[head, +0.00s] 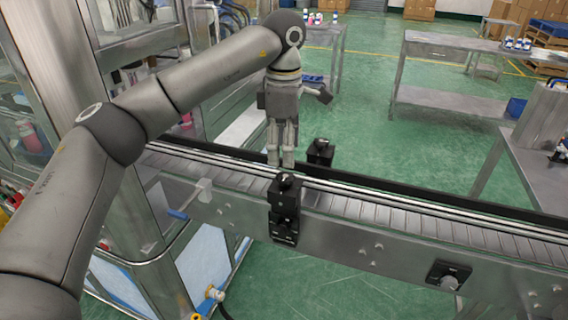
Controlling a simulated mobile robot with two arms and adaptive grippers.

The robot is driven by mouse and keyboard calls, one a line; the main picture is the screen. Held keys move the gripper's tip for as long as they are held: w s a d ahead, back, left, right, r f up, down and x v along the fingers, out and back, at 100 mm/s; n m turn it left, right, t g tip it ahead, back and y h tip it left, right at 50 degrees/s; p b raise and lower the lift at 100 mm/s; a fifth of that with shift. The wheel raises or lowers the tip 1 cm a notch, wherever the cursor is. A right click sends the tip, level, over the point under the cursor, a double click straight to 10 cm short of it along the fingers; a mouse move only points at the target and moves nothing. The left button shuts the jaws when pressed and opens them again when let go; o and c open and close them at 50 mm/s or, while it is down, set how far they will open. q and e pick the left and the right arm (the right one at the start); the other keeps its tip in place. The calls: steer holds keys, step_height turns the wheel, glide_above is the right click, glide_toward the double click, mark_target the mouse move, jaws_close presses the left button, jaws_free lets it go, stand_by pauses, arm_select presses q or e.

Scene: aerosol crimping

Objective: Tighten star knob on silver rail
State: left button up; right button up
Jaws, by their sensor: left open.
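The silver rail (407,243) runs along the near side of the conveyor, from the left middle to the lower right. A black clamp block (284,222) is mounted on it, with a small dark knob (286,181) on top. The knob's star shape is too small to make out. My left gripper (281,163) points straight down just above and slightly behind this knob in the picture. Its two fingers are apart with nothing between them. I cannot tell the exact gap between fingertips and knob. My right gripper is not in view.
A second black block (320,152) stands on the far black rail, close right of my left gripper. A black plate with a grey knob (449,282) is on the rail's side at lower right. The conveyor belt (385,212) is empty. A metal machine frame (120,190) stands at left.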

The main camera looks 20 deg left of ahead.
mark_target(284, 175)
arm_select(q)
step_height(284, 175, up, 6)
steer(key=shift+f, duration=0.15)
stand_by(0.5)
